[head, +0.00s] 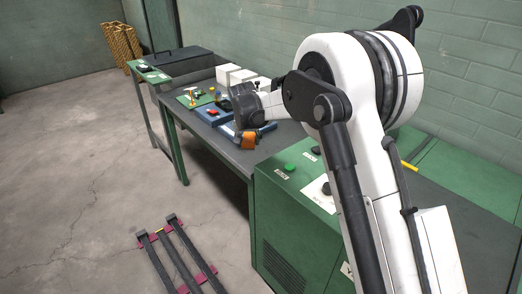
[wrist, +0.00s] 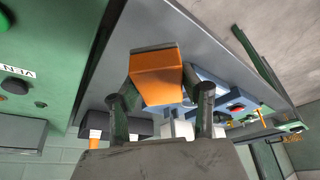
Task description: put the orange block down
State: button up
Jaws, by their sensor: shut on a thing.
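The orange block (wrist: 160,78) is between the two fingers of my gripper (wrist: 160,92) in the wrist view, and the gripper is shut on it. In the head view the orange block (head: 249,141) shows just below the dark end of my gripper (head: 246,128), over the near end of the dark grey table (head: 231,151), close to its front edge. I cannot tell whether the block touches the tabletop.
A blue tray-like item (head: 213,117) with a red button lies left of the gripper. A green board (head: 196,98) with small parts and white boxes (head: 235,75) are farther back. A green cabinet (head: 291,208) with a green button adjoins the table's near end.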

send_over(261, 151)
jog(key=f, duration=0.3)
jog(key=s+f, duration=0.1)
jog(key=f, duration=0.1)
jog(key=shift+f, duration=2.05)
jog(key=shift+f+b, duration=0.25)
jog(key=shift+b, duration=0.1)
jog(key=o, duration=1.2)
